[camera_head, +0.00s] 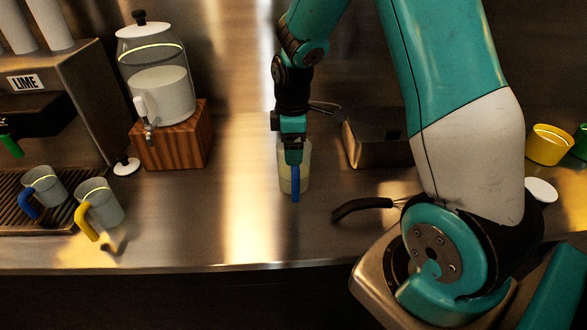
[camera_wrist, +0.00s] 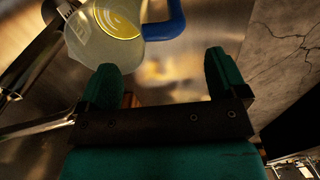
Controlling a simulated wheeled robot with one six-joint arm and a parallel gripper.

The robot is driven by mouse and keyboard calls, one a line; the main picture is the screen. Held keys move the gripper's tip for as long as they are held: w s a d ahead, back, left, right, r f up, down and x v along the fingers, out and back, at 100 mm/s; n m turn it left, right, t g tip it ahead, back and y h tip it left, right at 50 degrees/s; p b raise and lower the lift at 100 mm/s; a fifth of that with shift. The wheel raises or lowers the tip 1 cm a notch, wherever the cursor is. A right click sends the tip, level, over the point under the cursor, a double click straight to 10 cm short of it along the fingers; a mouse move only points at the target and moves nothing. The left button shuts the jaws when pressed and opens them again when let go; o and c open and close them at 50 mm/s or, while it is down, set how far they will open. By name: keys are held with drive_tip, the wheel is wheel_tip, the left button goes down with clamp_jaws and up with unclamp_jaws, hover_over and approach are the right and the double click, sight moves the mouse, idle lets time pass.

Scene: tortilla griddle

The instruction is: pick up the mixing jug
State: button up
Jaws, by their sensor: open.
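The mixing jug (camera_head: 303,178) is a pale, see-through vessel with a blue handle, standing on the steel counter at the middle of the head view. My gripper (camera_head: 293,152) hangs over it there and hides part of its body. In the wrist view the jug (camera_wrist: 98,42) is at the upper left, with yellowish contents or a yellow inner ring. Its blue handle (camera_wrist: 172,25) shows at the top, beyond the gap between my fingertips. My gripper (camera_wrist: 163,82) is open, with nothing visible between its green fingers.
A glass dispenser (camera_head: 160,90) stands on a wooden block (camera_head: 172,145) to the left. Two mugs, blue-handled (camera_head: 44,185) and yellow-handled (camera_head: 103,208), stand farther left. A steel box (camera_head: 375,140) and a black-handled tool (camera_head: 362,207) lie right of the jug. A yellow bowl (camera_head: 548,150) is far right.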

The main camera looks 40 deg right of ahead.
sight(294, 173)
drive_tip(key=shift+s+d+f+p, duration=0.15)
drive_tip(key=shift+f+p, duration=0.5)
drive_tip(key=shift+f, duration=0.85)
drive_tip(key=shift+s+f+p, duration=0.2)
drive_tip(key=shift+f+p, duration=0.4)
drive_tip(key=shift+f, duration=0.9)
drive_tip(key=shift+c, duration=0.2)
drive_tip(key=c, duration=1.4)
clamp_jaws()
drive_tip(key=shift+w+r, duration=0.1)
drive_tip(key=shift+r, duration=0.1)
